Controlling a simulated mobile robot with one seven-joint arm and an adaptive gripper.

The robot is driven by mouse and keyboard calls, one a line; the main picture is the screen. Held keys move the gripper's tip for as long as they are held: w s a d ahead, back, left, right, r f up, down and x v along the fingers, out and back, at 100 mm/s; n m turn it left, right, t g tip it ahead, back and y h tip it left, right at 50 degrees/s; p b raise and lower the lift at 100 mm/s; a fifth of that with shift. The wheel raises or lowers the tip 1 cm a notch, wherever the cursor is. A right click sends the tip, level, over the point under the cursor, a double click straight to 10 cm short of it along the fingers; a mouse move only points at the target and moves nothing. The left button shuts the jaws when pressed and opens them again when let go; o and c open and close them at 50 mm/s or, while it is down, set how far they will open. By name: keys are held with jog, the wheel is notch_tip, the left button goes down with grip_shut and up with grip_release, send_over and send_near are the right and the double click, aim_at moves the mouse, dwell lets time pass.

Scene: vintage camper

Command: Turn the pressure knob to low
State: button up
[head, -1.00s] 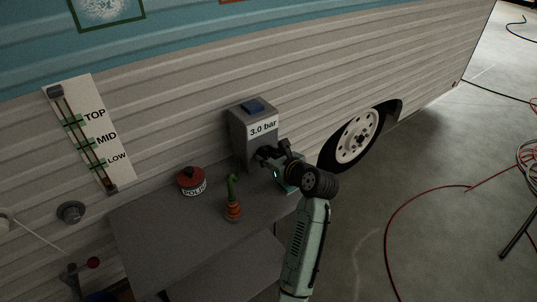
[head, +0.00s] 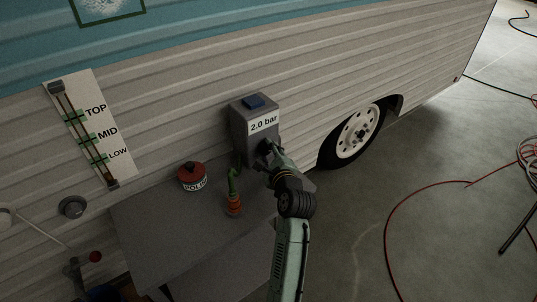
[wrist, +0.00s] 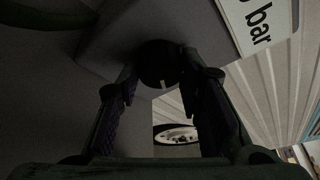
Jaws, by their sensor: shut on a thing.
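The grey pressure box (head: 240,135) stands at the back of the table against the camper wall. Its label (head: 263,124) reads 2.0 bar, and a blue button (head: 254,102) sits on top. The dark round pressure knob (wrist: 158,64), with a pale mark at its lower edge, shows between my fingers in the wrist view. My gripper (head: 268,148) is at the front of the box, shut on the knob, with one finger on each side. In the head view my gripper hides the knob. The wrist view (wrist: 158,85) is dark, so finger contact is hard to see.
A red POLISH tin (head: 192,177) and an orange-and-green bottle-like item (head: 233,195) stand left of my arm on the grey table (head: 150,225). A TOP/MID/LOW slider gauge (head: 95,130) and grey dial (head: 72,206) are on the wall. Red hose (head: 390,235) lies on the floor at right.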

jog(key=shift+n+t, duration=0.3)
jog(key=shift+n, duration=0.1)
jog(key=shift+r+b, duration=0.1)
jog(key=shift+b, duration=0.2)
jog(key=o, duration=1.2)
jog(key=shift+c, duration=0.2)
jog(key=v, duration=1)
jog(key=shift+s, duration=0.4)
jog(key=shift+s+d+r, duration=0.15)
jog(key=shift+s, duration=0.4)
